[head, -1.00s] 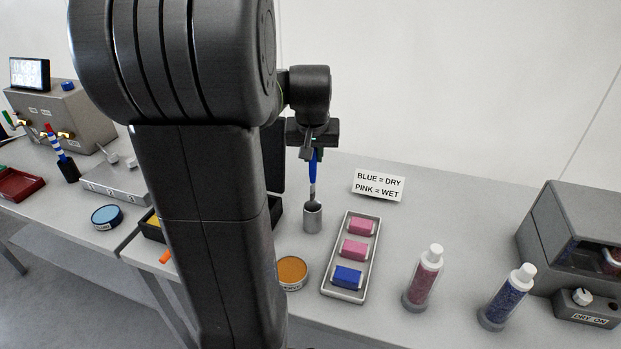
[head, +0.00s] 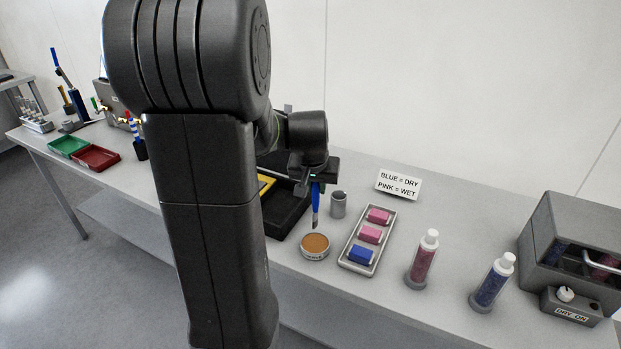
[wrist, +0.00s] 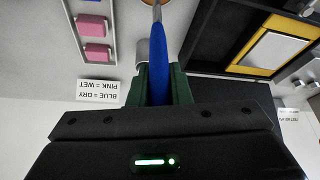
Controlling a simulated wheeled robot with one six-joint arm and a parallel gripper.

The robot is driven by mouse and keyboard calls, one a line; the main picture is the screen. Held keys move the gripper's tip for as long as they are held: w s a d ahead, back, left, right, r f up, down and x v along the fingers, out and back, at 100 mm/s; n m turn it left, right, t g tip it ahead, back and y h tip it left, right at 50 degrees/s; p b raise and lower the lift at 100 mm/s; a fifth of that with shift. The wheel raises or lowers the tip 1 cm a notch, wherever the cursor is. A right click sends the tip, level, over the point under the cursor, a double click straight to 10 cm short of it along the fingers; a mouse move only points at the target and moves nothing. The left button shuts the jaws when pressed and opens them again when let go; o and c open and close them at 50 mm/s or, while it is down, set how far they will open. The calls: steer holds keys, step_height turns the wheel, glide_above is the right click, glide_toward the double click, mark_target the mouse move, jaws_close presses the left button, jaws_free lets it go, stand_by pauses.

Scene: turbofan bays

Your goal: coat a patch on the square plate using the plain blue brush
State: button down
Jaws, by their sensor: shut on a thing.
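The plain blue brush (head: 316,198) hangs bristles down from my gripper (head: 315,181), which is shut on its handle. In the wrist view the blue handle (wrist: 166,84) runs between the jaws (wrist: 159,82). The brush tip is at the orange-brown round tin (head: 315,253); I cannot tell whether it touches the contents. A pale square plate (wrist: 270,52) in a yellow frame lies in a black tray (head: 287,216). In the head view my arm hides most of that plate. The grey cup (head: 338,208) stands empty of the brush.
A grey tray (head: 345,262) holds two pink blocks and a blue one. Pink (head: 422,258) and blue (head: 492,285) bottles and a grey oven-like box (head: 575,240) stand right. A sign (head: 398,186) stands behind. A striped brush (head: 135,130) stands left, near red (head: 97,158) and green trays.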

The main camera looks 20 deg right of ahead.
mark_target(316, 207)
steer(key=shift+w+d+f+b, duration=0.1)
steer(key=shift+f+b, duration=0.5)
steer(key=shift+f, duration=0.35)
steer(key=shift+f+b, duration=1.5)
steer(key=shift+f, duration=0.6)
steer(key=shift+f+b, duration=0.55)
steer(key=shift+f, duration=0.05)
steer(key=shift+r, duration=0.1)
steer(key=shift+r+p, duration=2.45)
steer(key=shift+r, duration=1.05)
